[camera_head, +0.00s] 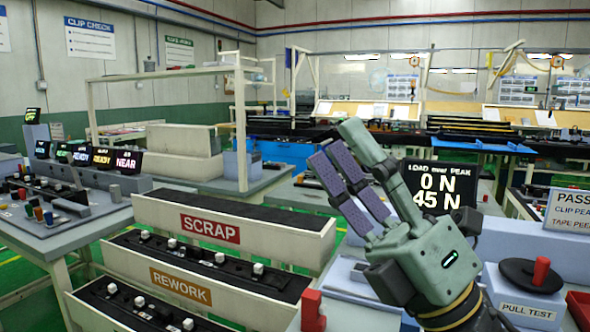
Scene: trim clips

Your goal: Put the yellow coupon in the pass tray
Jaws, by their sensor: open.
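My gripper (338,145) is raised in the right half of the view, its purple-padded fingers pointing up and to the left. It is open, and I see nothing between the fingers. I cannot make out a yellow coupon. A sign reading PASS (570,210) stands at the right edge, cut off by the frame. The pass tray itself is not clearly visible.
A SCRAP tray (150,208) and a REWORK tray (125,262) stand left of my gripper. A PULL TEST fixture (525,290) with a red knob is at lower right. A load display (440,185) reads 0 N and 45 N behind my gripper. A red handle (312,312) rises at bottom center.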

